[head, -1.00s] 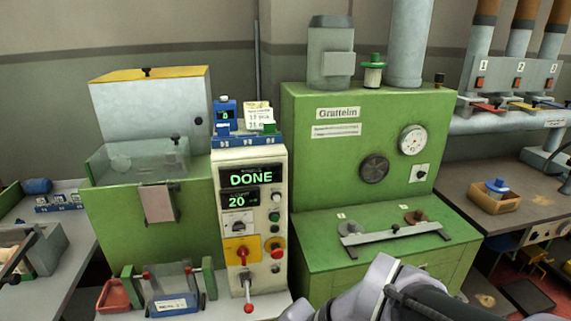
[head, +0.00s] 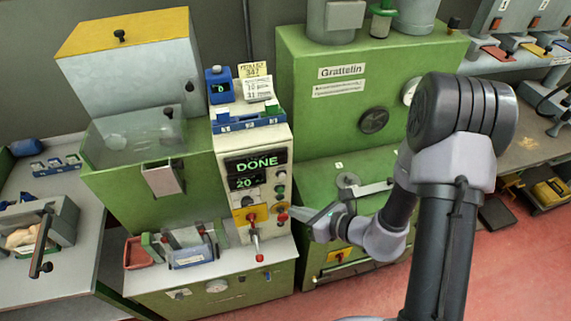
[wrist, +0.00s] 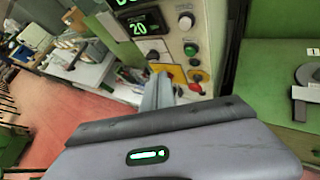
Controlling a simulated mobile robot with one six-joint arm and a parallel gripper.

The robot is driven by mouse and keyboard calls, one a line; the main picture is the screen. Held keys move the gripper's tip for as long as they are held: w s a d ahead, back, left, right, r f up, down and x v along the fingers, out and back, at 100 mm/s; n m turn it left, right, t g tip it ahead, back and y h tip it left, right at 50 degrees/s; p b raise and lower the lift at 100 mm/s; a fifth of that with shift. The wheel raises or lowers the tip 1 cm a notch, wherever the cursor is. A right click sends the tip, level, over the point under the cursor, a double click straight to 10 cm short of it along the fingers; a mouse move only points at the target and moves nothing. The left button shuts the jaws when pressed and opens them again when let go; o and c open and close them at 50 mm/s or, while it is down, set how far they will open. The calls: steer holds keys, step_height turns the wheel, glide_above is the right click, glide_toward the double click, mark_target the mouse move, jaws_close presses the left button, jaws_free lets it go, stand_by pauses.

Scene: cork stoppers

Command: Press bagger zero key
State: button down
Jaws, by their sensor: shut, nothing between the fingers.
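The bagger's off-white control panel (head: 228,157) stands beside the green machine with the clear bin. Its displays (head: 257,163) read "DONE" and "20". I cannot read which is the zero key. My gripper (head: 294,211) is shut and empty, just in front of the panel's lower right. In the wrist view its fingers (wrist: 158,84) hide part of the yellow plate (wrist: 172,72); contact cannot be told.
A red-tipped lever (head: 257,245) juts from the panel's base. A blue device (head: 219,84) and paper cards stand on the panel's top. The green Grattelin machine (head: 300,100) is at the right. Red floor is open in front.

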mark_target(282, 176)
steer(key=shift+s, duration=0.15)
steer(key=w+a+p, duration=0.1)
steer(key=w+a, duration=0.1)
steer(key=w, duration=0.6)
steer(key=shift+w+a+p, duration=0.3)
steer(key=shift+p, duration=0.05)
steer(key=shift+w, duration=0.1)
stand_by(1.7)
steer(key=shift+w+a, duration=0.1)
steer(key=shift+w, duration=0.2)
steer(key=shift+w+a, duration=0.1)
steer(key=shift+w, duration=0.3)
stand_by(0.5)
stand_by(0.4)
steer(key=shift+s+d+b, duration=0.2)
steer(key=shift+s+b, duration=0.25)
steer(key=shift+s, duration=0.35)
